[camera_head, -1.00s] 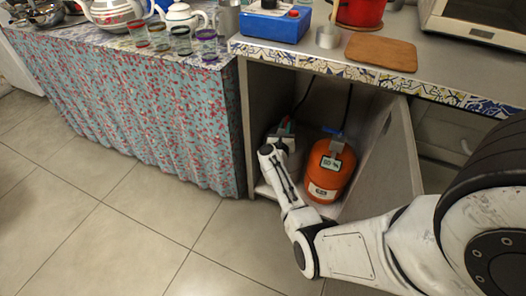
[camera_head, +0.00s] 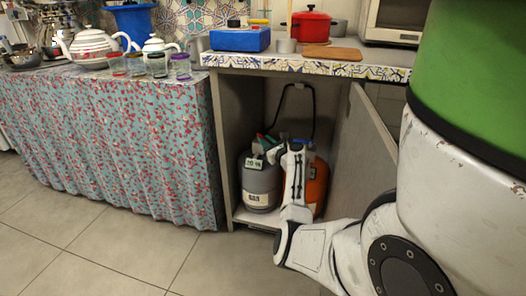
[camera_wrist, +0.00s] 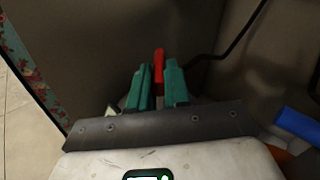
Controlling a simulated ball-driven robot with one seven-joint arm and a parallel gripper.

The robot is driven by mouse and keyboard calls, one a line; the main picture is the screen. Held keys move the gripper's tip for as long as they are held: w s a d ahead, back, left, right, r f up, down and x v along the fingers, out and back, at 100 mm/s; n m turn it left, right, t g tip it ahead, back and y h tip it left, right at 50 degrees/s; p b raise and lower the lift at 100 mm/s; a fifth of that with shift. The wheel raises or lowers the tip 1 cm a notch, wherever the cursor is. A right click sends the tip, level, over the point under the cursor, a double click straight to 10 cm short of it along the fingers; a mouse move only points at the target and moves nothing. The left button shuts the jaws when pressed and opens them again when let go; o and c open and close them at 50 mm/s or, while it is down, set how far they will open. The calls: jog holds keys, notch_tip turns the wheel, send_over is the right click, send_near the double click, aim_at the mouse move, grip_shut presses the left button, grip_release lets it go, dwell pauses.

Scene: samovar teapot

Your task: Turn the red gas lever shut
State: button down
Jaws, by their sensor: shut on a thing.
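The red lever (camera_wrist: 159,66) stands upright between the two green fingers of my gripper (camera_wrist: 158,72) in the wrist view. The fingers are shut on it. In the head view my gripper (camera_head: 269,148) is inside the open cabinet, over the top of a grey gas cylinder (camera_head: 262,188) with a tag reading about 20 %. The lever's base and the valve are hidden behind the gripper body and fingers.
An orange cylinder (camera_head: 318,187) stands close on the right, partly behind my arm. A blue lever (camera_wrist: 299,123) shows at right in the wrist view. A black hose (camera_head: 312,107) runs up behind. The cabinet door (camera_head: 362,150) stands open at right.

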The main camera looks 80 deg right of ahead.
jog(key=shift+s+d+n+t+y+b, duration=0.3)
jog(key=shift+n+t+y+b, duration=0.3)
jog(key=shift+n+t+y, duration=0.15)
jog(key=shift+s+d+n+t+y+b, duration=0.2)
jog(key=shift+s+n+t+y+b, duration=0.05)
jog(key=shift+n+t+y+b, duration=0.45)
jog(key=c, duration=1.1)
grip_release()
